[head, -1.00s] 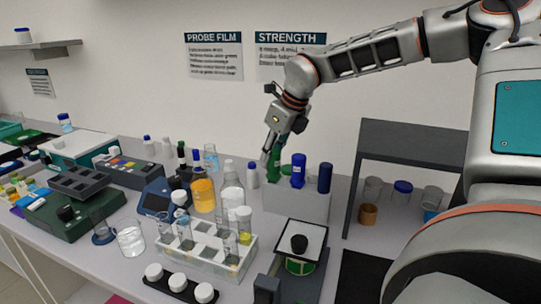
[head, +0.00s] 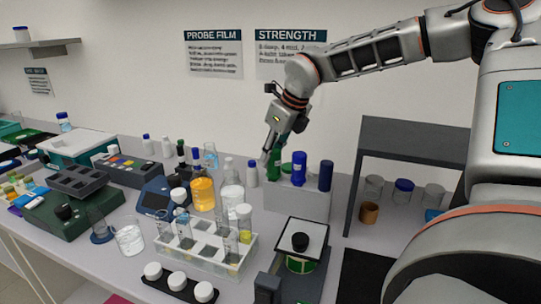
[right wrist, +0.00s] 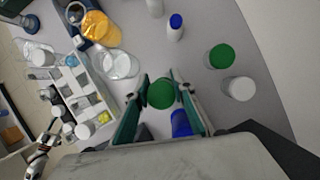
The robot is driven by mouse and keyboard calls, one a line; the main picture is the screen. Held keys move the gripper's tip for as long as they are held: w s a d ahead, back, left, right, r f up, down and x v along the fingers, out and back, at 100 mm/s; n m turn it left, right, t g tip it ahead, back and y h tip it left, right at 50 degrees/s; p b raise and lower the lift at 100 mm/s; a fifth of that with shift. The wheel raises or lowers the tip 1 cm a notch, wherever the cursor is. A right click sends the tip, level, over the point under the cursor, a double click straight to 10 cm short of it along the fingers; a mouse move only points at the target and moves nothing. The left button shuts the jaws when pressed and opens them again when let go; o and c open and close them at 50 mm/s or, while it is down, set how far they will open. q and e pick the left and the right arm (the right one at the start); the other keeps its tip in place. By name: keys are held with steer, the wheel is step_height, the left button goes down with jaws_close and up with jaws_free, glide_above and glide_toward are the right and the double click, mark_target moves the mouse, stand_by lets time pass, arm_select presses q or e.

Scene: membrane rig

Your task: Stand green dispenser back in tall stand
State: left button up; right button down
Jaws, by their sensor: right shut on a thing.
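My right gripper (head: 269,155) is shut on the green dispenser (head: 275,166), just above the left end of the pale grey tall stand (head: 297,205). In the right wrist view, the dispenser's round green top (right wrist: 161,93) lies between the two fingers. The dispenser looks upright. Its lower end meets the stand's top edge in the head view, but I cannot tell whether it is in an opening. My left gripper (right wrist: 42,143) shows small at the lower left of the wrist view.
A second green cap (right wrist: 221,56) and a white cap (right wrist: 240,88) are near the wall. A dark shelf (head: 418,137) stands to the right, and a scale (head: 303,238) is in front.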

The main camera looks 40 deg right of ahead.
steer(key=shift+f, duration=0.1)
steer(key=c, duration=1.6)
jaws_free()
steer(key=v, duration=1.2)
